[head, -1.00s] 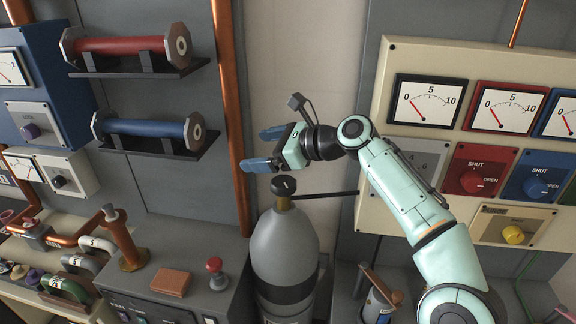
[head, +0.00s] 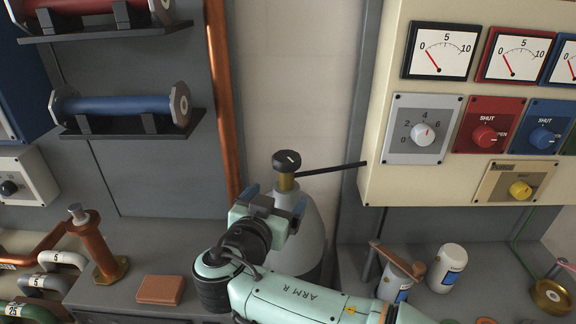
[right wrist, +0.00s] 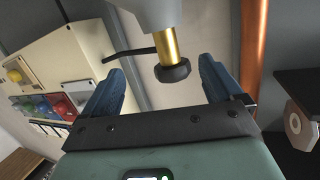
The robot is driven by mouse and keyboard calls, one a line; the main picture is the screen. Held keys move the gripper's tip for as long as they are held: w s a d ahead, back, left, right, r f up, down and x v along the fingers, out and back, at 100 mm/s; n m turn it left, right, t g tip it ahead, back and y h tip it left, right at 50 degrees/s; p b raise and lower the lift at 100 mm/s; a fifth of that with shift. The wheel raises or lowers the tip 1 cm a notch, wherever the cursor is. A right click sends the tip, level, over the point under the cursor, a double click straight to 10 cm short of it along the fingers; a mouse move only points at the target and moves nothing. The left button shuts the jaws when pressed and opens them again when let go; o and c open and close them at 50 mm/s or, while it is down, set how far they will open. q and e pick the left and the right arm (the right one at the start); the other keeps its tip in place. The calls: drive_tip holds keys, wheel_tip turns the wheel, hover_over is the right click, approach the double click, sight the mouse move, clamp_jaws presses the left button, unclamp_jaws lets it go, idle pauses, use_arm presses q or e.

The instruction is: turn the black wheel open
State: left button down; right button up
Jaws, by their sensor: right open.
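The black wheel (head: 287,161) sits on a brass neck (head: 286,182) at the top of a grey gas cylinder (head: 312,222). My right gripper (head: 273,194) is just in front of and below the wheel, apart from it, and hides part of the cylinder. In the right wrist view the wheel (right wrist: 173,71) and brass neck (right wrist: 167,46) show beyond and between my two blue fingers (right wrist: 168,82), which are spread with nothing between them. My left gripper is in neither view.
A thin black rod (head: 330,170) runs from the neck to the cream panel (head: 378,150) on the right. A copper pipe (head: 222,100) stands left of the cylinder. Red and blue knobs (head: 543,138) and jars (head: 447,268) are at the right.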

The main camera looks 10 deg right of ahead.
sight(288, 158)
drive_tip(key=shift+n+t+h, duration=0.3)
drive_tip(key=shift+n+t, duration=0.3)
drive_tip(key=shift+t, duration=0.3)
drive_tip(key=r+p+x, duration=0.1)
drive_tip(key=x, duration=0.2)
drive_tip(key=p+x, duration=0.2)
drive_tip(key=x, duration=0.2)
drive_tip(key=r+p+x, duration=0.1)
drive_tip(key=x, duration=0.3)
drive_tip(key=shift+w+a+r, duration=0.3)
drive_tip(key=shift+w, duration=0.05)
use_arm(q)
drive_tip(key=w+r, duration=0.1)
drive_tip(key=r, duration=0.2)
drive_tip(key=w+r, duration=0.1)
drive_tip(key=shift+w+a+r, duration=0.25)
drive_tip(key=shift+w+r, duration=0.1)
use_arm(e)
drive_tip(key=shift+w+d+f, duration=0.1)
drive_tip(key=shift+w+d, duration=0.05)
drive_tip(key=shift+w, duration=0.15)
